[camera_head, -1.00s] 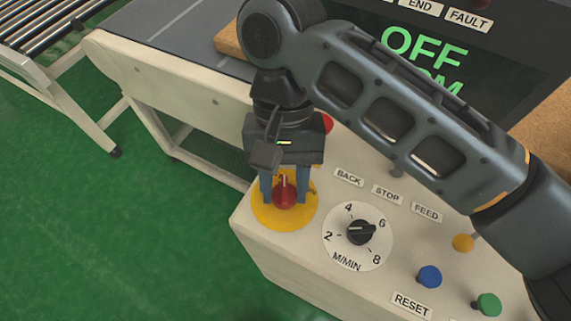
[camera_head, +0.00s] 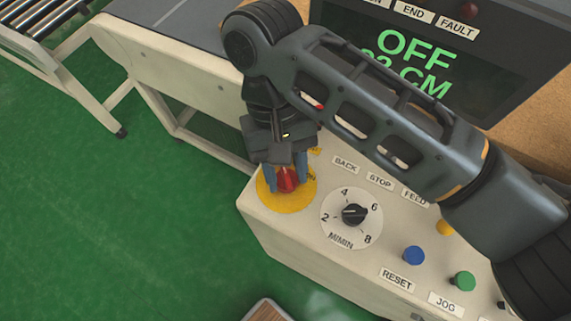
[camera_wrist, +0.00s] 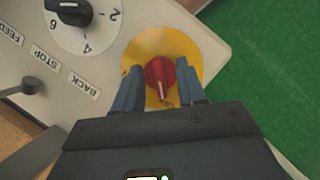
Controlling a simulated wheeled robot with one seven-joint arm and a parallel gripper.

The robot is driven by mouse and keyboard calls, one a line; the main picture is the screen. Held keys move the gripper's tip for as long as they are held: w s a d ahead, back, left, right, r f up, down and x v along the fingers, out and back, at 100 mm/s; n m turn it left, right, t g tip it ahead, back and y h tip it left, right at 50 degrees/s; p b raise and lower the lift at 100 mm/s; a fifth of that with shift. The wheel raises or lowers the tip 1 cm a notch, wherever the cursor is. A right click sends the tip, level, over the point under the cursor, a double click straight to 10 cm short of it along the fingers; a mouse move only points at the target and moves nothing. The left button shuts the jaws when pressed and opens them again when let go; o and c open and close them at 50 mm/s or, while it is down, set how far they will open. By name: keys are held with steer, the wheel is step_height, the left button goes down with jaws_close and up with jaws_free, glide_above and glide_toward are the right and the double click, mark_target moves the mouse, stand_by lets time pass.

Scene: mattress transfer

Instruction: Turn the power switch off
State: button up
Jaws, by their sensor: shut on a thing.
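The power switch is a red rotary knob (camera_head: 288,180) on a round yellow plate (camera_head: 290,202) at the left corner of the control panel. It also shows in the wrist view as a red knob (camera_wrist: 160,76) with a pale line on it. My gripper (camera_head: 287,186) points down over the plate and is shut on the red knob, one blue-grey finger on each side. In the wrist view my gripper (camera_wrist: 160,90) has its fingers at the knob's left and right. The lettering on the plate is mostly hidden. The display (camera_head: 420,62) reads "OFF" in green.
A black speed dial (camera_head: 354,215) on a white scale sits right of the switch. Blue (camera_head: 413,256), green and yellow buttons lie farther right on the panel (camera_head: 275,225). A roller conveyor (camera_head: 45,32) stands at upper left. Green floor is clear at left.

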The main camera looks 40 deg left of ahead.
steer(key=o, duration=1)
steer(key=v, duration=0.7)
steer(key=shift+a+r, duration=0.1)
steer(key=shift+r, duration=0.3)
